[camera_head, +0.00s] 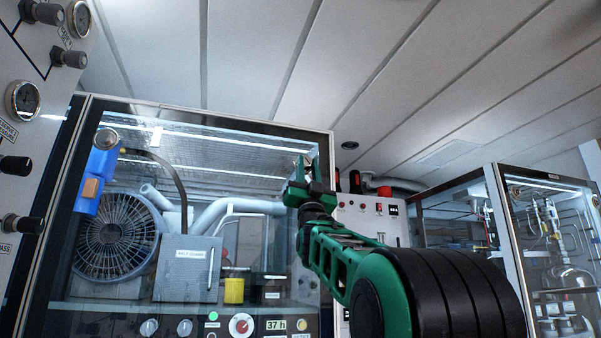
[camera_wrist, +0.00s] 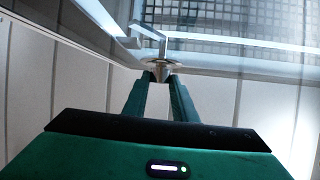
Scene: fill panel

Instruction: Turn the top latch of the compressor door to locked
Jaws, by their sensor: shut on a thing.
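The compressor door (camera_head: 205,117) is a clear panel in a dark and grey frame, and it looks shut. My gripper (camera_head: 308,170) is raised at the door's upper right corner. The top latch is mostly hidden behind the fingers in the head view. In the wrist view a small metal latch (camera_wrist: 161,63) with a round base sits between the tips of my gripper (camera_wrist: 160,76). The fingers are shut on it. Which way its tab points cannot be told clearly.
A blue block with a brown tab (camera_head: 97,180) is at the door's left edge. Behind the glass are a fan (camera_head: 115,235) and a belt guard box (camera_head: 188,268). Knobs (camera_head: 240,325) line the lower panel. Another glass cabinet (camera_head: 545,250) stands at right.

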